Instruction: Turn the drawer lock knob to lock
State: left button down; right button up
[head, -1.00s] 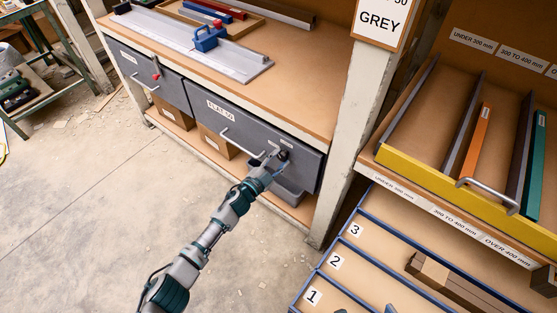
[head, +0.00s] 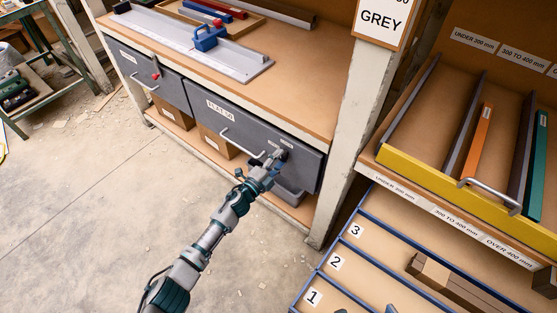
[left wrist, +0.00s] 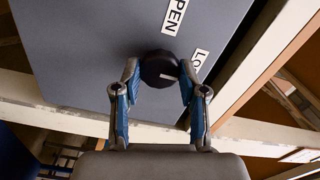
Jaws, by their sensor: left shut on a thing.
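The dark round lock knob (left wrist: 157,66) is on the grey drawer front, between a label reading "PEN" (left wrist: 175,16) and a partly hidden label starting "LO" (left wrist: 198,62). A pale mark on the knob lies on its right side, towards the "LO" label. My left gripper (left wrist: 160,77) has its two blue fingers on either side of the knob, shut on it. In the head view my left gripper (head: 274,160) reaches the right end of the drawer (head: 240,125), where the knob (head: 284,154) shows small. My right gripper is not clearly seen.
The drawer's bar handle (head: 242,144) is left of my gripper. A second drawer (head: 150,78) with a red-tipped lever (head: 155,73) is further left. A pale post (head: 345,130) stands to the right.

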pick_arm(q)
jog(key=shift+s+f, duration=0.1)
jog(key=shift+f, duration=0.35)
jog(key=c, duration=0.6)
grip_release()
jog(key=shift+c, duration=0.2)
jog(key=shift+r, duration=0.15)
jog(key=shift+r, duration=0.1)
jog(key=shift+a, duration=0.1)
jog(key=v, duration=1.1)
jog(key=shift+s+a, duration=0.2)
jog(key=shift+s, duration=0.1)
